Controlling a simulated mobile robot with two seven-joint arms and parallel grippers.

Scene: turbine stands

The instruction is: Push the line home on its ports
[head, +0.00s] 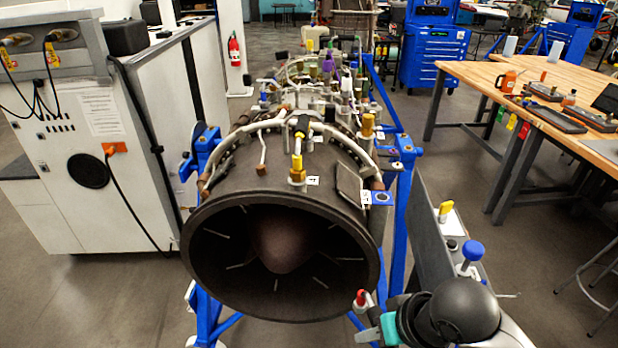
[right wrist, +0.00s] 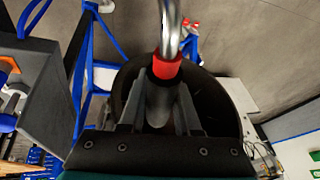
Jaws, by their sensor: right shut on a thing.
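My right gripper (head: 366,316) is low at the front right of the turbine engine (head: 280,212), apart from its upper fittings. In the right wrist view its two fingers (right wrist: 162,98) are shut on a silver metal line (right wrist: 168,28) with a red collar (right wrist: 167,68). In the head view only a short red-topped piece of the line (head: 360,298) shows; the rest is hidden or too small to tell. On top of the engine stand a yellow-capped fitting (head: 297,168) and a gold fitting (head: 367,126). I cannot tell which ports belong to the line. My left gripper is out of view.
A blue stand (head: 399,225) carries the engine. A grey panel (head: 432,232) with a yellow-capped (head: 445,209) and a blue-capped fitting (head: 473,250) stands close to my right arm. A white cabinet (head: 60,180) is at left, a wooden workbench (head: 470,85) at right.

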